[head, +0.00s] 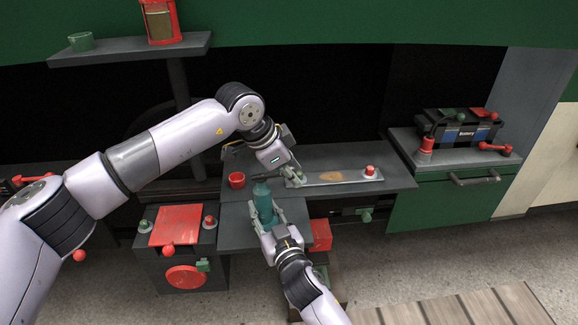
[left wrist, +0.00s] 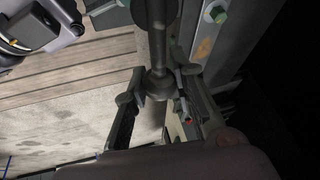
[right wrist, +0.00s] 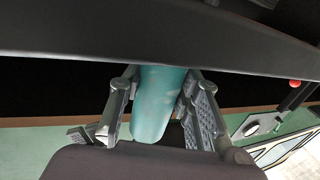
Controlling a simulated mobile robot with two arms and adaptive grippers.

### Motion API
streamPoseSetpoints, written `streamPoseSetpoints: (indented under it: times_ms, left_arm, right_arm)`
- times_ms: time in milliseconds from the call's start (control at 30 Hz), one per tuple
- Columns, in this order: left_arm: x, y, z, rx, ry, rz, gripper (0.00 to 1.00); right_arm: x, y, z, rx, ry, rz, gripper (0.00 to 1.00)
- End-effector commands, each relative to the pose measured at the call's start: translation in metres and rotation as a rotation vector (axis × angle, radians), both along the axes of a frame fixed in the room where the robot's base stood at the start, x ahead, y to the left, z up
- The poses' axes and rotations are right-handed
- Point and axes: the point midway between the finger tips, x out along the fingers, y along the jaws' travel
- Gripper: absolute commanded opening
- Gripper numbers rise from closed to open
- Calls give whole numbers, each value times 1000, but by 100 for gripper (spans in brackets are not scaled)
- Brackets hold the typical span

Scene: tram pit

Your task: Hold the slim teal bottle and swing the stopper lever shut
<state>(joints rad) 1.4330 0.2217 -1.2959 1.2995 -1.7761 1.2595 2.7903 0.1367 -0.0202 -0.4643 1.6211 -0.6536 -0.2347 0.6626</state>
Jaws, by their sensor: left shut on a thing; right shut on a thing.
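The slim teal bottle (head: 264,200) stands roughly upright over the dark bench. My right gripper (head: 266,218) is shut around its lower part. In the right wrist view the bottle (right wrist: 155,105) sits between both fingers (right wrist: 160,95). My left gripper (head: 289,174) is up and to the right of the bottle, by the left end of a grey plate (head: 325,179). In the left wrist view a dark rod with a rounded end (left wrist: 159,84), seemingly the stopper lever, lies between the fingers (left wrist: 160,88). The left hand hides the lever's detail in the head view.
A red cup (head: 237,180) stands left of the bottle. A red knob (head: 370,170) is at the plate's right end. A red-topped box (head: 176,224) is at the lower left, and a battery (head: 460,131) stands on the right cabinet. A red box (head: 320,234) is close right of my right gripper.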

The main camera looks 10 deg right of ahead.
Motion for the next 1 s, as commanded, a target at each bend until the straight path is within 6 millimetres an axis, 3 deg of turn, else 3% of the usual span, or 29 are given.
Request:
streamPoseSetpoints:
  times_ms: [767, 800, 1000]
  left_arm:
    - [0, -1, -8, 107, -2, -3, 0]
    - [0, -1, -8, 107, -1, -2, 25]
    - [0, -1, -8, 107, -1, -1, 38]
  right_arm:
    - [-1, 1, -3, -6, 3, 1, 0]
    - [-1, 1, -3, -6, 3, 1, 0]
    - [-1, 1, -3, -4, 4, 1, 0]
